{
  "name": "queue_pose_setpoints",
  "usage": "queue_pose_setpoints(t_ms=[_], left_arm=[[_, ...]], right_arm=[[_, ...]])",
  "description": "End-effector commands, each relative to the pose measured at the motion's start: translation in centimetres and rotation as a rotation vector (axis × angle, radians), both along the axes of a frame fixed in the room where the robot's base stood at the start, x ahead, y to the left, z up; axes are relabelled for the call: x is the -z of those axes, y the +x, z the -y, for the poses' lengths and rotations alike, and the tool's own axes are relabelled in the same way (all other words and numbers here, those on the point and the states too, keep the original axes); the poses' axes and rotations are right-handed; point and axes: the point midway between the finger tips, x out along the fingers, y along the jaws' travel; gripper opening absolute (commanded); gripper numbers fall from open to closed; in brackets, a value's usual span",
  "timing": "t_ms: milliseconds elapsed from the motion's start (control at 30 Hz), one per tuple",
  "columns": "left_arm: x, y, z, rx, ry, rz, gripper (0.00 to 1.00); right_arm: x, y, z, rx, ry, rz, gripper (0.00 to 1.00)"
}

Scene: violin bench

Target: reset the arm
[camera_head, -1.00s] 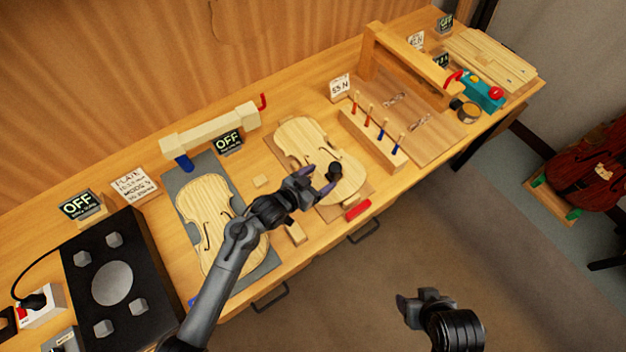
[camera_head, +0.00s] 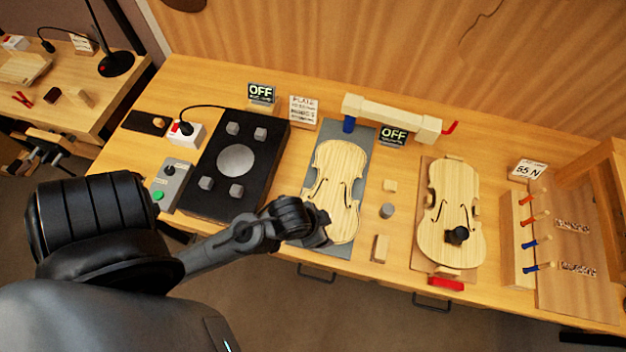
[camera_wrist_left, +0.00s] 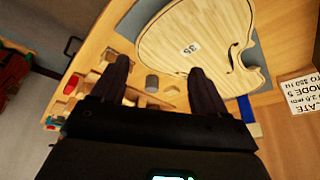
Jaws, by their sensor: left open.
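My left gripper (camera_head: 318,232) is in the head view, over the front edge of the left violin plate (camera_head: 336,180), which lies on a grey mat (camera_head: 357,152). Its jaws are apart and empty in the left wrist view (camera_wrist_left: 162,70). There the plate (camera_wrist_left: 197,35), marked 35, lies beyond the fingers, and a small grey cylinder (camera_wrist_left: 152,82) shows between them, down on the bench. My left arm reaches in from the lower left. My right gripper is outside both views.
A black box with a round disc (camera_head: 237,160) stands left of the mat. The grey cylinder (camera_head: 387,210) and small wooden blocks (camera_head: 380,248) stand between. A peg rack (camera_head: 517,240) is further right.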

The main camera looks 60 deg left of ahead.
Motion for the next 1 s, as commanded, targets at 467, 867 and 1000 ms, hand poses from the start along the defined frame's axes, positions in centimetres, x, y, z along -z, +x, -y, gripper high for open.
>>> queue_pose_setpoints(t_ms=[467,867,1000], left_arm=[[-1.0,-2.8,-0.8,-0.031,0.005,-0.074,0.74],[-6.8,-2.8,-0.8,-0.029,0.005,-0.073,0.74],[-10.9,-2.8,-0.8,-0.029,0.005,-0.073,0.74]], right_arm=[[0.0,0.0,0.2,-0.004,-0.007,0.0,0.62],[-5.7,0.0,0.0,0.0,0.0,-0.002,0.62],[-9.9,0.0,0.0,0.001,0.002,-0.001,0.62]])
